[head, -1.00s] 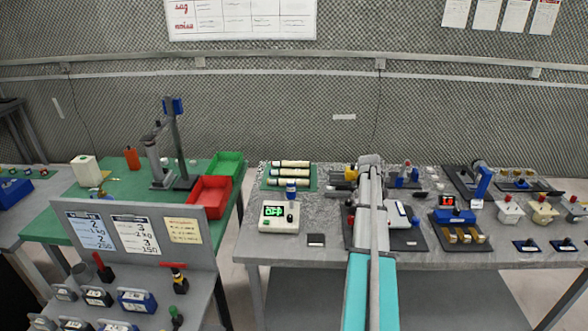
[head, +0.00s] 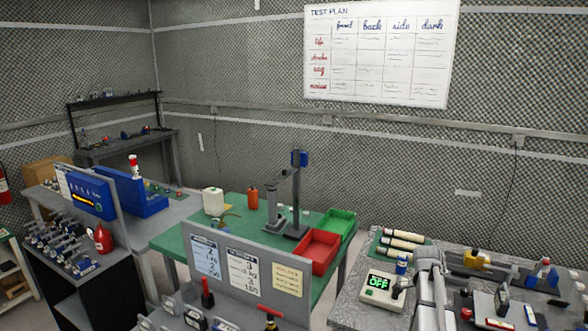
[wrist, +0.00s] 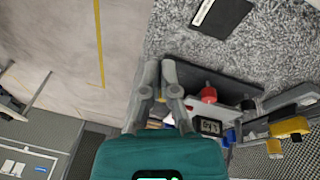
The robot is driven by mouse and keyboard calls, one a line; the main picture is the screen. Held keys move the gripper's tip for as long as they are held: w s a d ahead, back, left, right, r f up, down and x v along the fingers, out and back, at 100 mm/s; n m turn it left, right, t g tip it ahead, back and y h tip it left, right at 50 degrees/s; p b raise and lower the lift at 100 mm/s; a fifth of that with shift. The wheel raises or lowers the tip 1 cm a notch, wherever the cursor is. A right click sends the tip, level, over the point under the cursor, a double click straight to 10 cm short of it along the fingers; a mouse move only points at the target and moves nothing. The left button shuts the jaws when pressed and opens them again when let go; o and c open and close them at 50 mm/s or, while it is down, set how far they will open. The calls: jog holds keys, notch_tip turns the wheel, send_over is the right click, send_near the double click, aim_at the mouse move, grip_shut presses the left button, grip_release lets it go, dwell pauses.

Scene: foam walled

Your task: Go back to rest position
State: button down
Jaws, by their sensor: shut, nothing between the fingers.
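My gripper (wrist: 161,75) shows in the wrist view with its two grey fingers close together and nothing between them. It hangs above the edge of the speckled grey bench (wrist: 210,55), beside a dark plate carrying a red knob (wrist: 208,95). In the head view my pale arm reaches over the near part of the grey bench (head: 350,285) at the lower right; the fingers cannot be made out clearly there.
Open floor shows in the wrist view (wrist: 60,50).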

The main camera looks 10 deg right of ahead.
jog(key=s+a+n+t, duration=0.1)
jog(key=s+a+n, duration=0.2)
jog(key=a+n, duration=0.7)
jog(key=s+a+n+t+y, duration=0.1)
jog(key=s+a+n, duration=0.2)
jog(key=a+n, duration=0.8)
jog(key=a, duration=1.4)
jog(key=shift+f, duration=0.2)
jog(key=shift+a, duration=0.1)
